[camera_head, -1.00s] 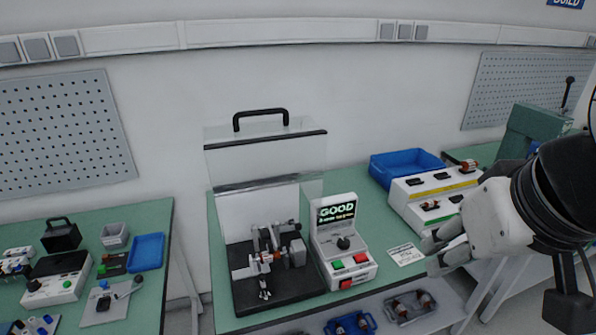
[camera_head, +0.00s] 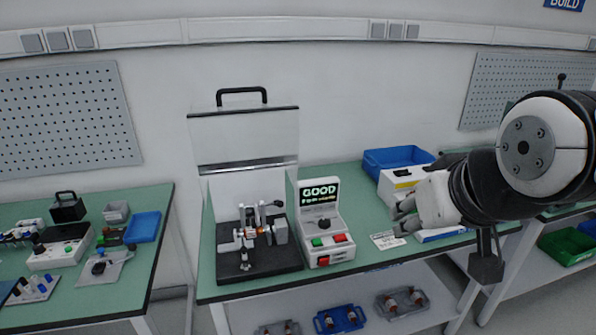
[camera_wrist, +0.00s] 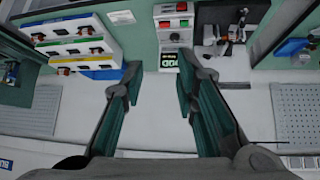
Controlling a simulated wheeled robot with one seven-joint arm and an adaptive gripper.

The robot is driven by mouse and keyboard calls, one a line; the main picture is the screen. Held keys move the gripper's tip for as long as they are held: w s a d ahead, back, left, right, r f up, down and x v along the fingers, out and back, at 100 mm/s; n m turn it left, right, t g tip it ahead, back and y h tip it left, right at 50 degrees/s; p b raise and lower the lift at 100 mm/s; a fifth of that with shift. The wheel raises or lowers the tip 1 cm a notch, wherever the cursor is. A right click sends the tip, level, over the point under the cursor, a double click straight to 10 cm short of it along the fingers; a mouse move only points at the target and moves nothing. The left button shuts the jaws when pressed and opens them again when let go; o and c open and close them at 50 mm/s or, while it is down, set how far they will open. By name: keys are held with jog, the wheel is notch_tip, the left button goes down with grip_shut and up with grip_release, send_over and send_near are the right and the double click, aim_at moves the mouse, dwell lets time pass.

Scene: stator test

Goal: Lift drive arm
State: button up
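The test fixture (camera_head: 262,262) has a black base on the green bench, with a metal mechanism (camera_head: 250,235) on it. A lever with a dark knob (camera_head: 277,204) stands at its top; I take it for the drive arm, but it is small. A copper-coloured part shows within the mechanism. The fixture also appears in the wrist view (camera_wrist: 232,28) at the top right, upside down. My gripper (camera_head: 398,216) is to the right of the fixture, apart from it. In the wrist view my gripper (camera_wrist: 158,62) has its fingers wide apart with nothing between them.
A clear cover (camera_head: 245,137) with a black handle stands raised behind the fixture. The tester (camera_head: 326,225) beside it reads GOOD and has green and red buttons. A white card (camera_head: 387,241), a blue bin (camera_head: 395,159) and a white rack (camera_head: 402,184) are to the right.

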jog(key=w+a+f+n+t+y+b, duration=0.1)
jog(key=w+a+f+b, duration=0.25)
jog(key=w, duration=0.25)
jog(key=w+a+f+n+t+b, duration=0.1)
jog(key=w+a+f+b, duration=0.15)
jog(key=w+f, duration=0.3)
jog(key=w+a+f+n+t+y+b, duration=0.1)
jog(key=w+a+f+t+b, duration=0.1)
jog(key=w+f+b, duration=0.35)
jog(key=n+t+y+b, duration=0.2)
jog(key=t+y+b, duration=0.2)
jog(key=b, duration=0.5)
send_near(279, 204)
jog(key=x, duration=0.4)
jog(key=f+x, duration=0.1)
jog(key=x, duration=0.3)
jog(key=f+x, duration=0.1)
jog(key=x, duration=0.4)
jog(key=shift+d+b, duration=0.3)
jog(key=shift+d, duration=0.15)
jog(key=shift+w, duration=0.1)
grip_shut()
